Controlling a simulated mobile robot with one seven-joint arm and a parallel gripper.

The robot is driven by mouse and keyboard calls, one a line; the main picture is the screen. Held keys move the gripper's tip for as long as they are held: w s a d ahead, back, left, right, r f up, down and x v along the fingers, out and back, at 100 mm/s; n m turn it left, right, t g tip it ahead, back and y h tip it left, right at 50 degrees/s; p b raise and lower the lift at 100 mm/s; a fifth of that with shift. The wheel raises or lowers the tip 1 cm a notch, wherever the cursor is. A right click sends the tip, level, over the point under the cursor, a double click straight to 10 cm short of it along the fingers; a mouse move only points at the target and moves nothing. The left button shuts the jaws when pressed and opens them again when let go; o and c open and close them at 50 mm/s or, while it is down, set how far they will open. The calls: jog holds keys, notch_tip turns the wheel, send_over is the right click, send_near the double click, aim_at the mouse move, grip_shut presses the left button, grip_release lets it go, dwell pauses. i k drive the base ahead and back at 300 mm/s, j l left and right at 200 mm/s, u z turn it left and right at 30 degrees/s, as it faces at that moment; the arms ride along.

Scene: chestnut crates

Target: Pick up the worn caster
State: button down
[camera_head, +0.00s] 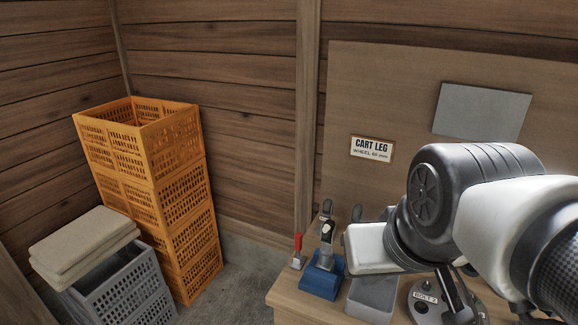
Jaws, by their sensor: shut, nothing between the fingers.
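My gripper (368,248) shows as a white hand body above the workbench, at the lower right of the middle; it is shut and empty, and its fingertips are hard to make out. Just left of it, a small upright piece with a dark top (327,238) stands in a blue holder (321,281). Another dark-topped piece (327,207) shows behind it. I cannot tell which piece is the worn caster; it may be hidden by my arm. A round grey plate labelled BOLT 2 (422,307) sits below my wrist, partly covered.
A red-handled tool (298,250) stands at the left of the bench (288,296). A grey bin (370,298) is beside the blue holder. A CART LEG sign (371,148) hangs on the back board. Stacked orange crates (160,185) and a grey crate (128,298) with folded cloths (85,240) stand left.

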aim_at(328, 233)
jog(key=k+l, duration=0.1)
jog(key=k, duration=0.5)
jog(key=i+j, duration=0.3)
jog(key=j, duration=0.15)
jog(key=i+j, duration=0.25)
jog(key=j, duration=0.25)
jog(key=i+j, duration=0.3)
jog(key=j, duration=0.15)
jog(key=i+l+u, duration=0.1)
jog(key=i, duration=0.2)
